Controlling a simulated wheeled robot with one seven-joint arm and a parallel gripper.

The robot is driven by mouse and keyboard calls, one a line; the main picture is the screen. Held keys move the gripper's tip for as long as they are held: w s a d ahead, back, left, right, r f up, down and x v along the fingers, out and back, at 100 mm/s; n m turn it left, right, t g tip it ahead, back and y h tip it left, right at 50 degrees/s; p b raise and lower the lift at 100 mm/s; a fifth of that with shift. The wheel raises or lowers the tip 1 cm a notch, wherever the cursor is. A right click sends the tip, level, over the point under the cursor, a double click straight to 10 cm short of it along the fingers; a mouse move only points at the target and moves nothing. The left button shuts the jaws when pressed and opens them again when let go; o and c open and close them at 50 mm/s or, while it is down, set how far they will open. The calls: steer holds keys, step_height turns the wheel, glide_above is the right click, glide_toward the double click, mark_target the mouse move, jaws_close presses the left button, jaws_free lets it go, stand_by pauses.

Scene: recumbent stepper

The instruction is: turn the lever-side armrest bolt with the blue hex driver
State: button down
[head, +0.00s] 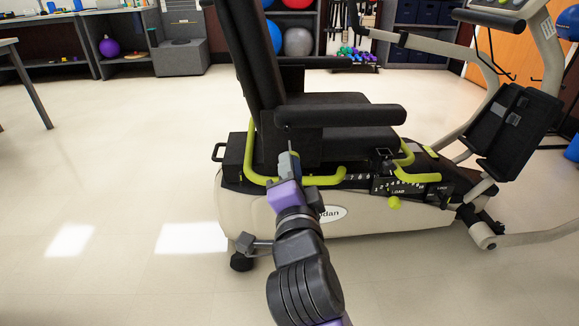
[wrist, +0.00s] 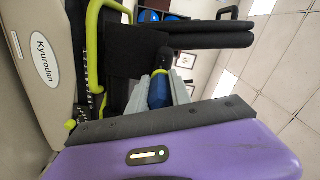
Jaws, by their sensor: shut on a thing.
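My gripper (head: 288,163) is shut on the blue hex driver, below the rear end of the near armrest (head: 340,113). In the wrist view the driver's blue handle (wrist: 160,93) sits between my grey fingers, with a yellow-green collar at its far end. In the head view my fingers mostly hide the driver, and a thin dark shaft shows above them toward the armrest's underside.
The stepper's black seat back (head: 245,60) rises just behind my gripper. A yellow-green lever tube (head: 325,180) runs along the near side of the seat base, close to my wrist. A foot pedal (head: 515,130) stands at the right. The floor at left is clear.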

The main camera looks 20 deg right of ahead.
steer(key=v, duration=0.9)
stand_by(4.7)
